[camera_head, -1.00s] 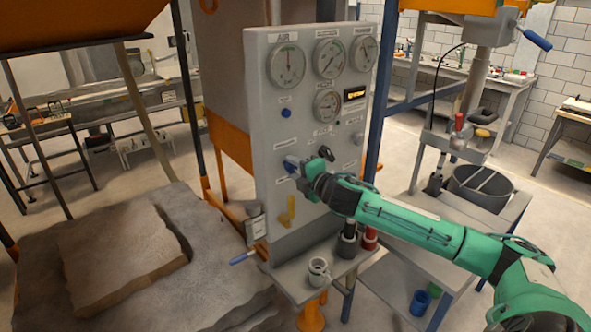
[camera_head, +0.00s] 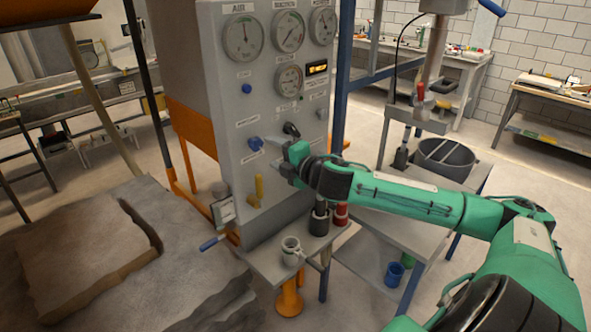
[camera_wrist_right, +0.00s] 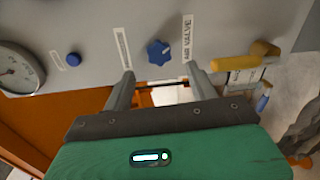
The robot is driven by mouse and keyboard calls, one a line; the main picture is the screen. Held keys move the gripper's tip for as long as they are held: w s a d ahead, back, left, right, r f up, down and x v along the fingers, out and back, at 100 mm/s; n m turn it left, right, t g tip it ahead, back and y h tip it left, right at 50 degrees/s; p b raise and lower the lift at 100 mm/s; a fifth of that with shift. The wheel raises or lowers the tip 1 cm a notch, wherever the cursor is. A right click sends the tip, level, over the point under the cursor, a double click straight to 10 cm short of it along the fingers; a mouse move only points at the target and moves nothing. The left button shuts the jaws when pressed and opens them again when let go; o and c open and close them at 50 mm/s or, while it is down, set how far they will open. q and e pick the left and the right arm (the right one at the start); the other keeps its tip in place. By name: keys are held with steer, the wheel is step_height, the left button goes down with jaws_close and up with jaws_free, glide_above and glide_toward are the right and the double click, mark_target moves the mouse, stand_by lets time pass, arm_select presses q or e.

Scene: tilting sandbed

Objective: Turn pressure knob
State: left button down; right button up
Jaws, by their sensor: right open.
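The grey control panel (camera_head: 228,185) carries dials, labels and several knobs. A blue star-shaped knob (camera_head: 255,144) is on its front, and it also shows in the right wrist view (camera_wrist_right: 158,51) beside an "AIR VALVE" label. My right gripper (camera_head: 284,160) is open and empty, a little to the right of this knob in the head view. In the right wrist view its two fingers (camera_wrist_right: 160,73) are spread, with the knob beyond the gap between their tips. A smaller round blue knob (camera_head: 246,88) and a black knob (camera_head: 291,130) are also on the panel. My left gripper is out of view.
A yellow handle (camera_head: 258,190) sticks out below the blue knob. A mug (camera_head: 291,250) and black and red bottles stand on the small shelf (camera_head: 270,268) under the panel. A sandbed (camera_head: 75,260) lies at left. A grey bin (camera_head: 445,158) stands at right.

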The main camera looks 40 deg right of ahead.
steer(key=s+b, duration=0.2)
steer(key=s, duration=0.5)
steer(key=shift+d+r, duration=0.2)
steer(key=shift+r, duration=0.05)
stand_by(0.5)
steer(key=shift+s, duration=0.15)
stand_by(0.4)
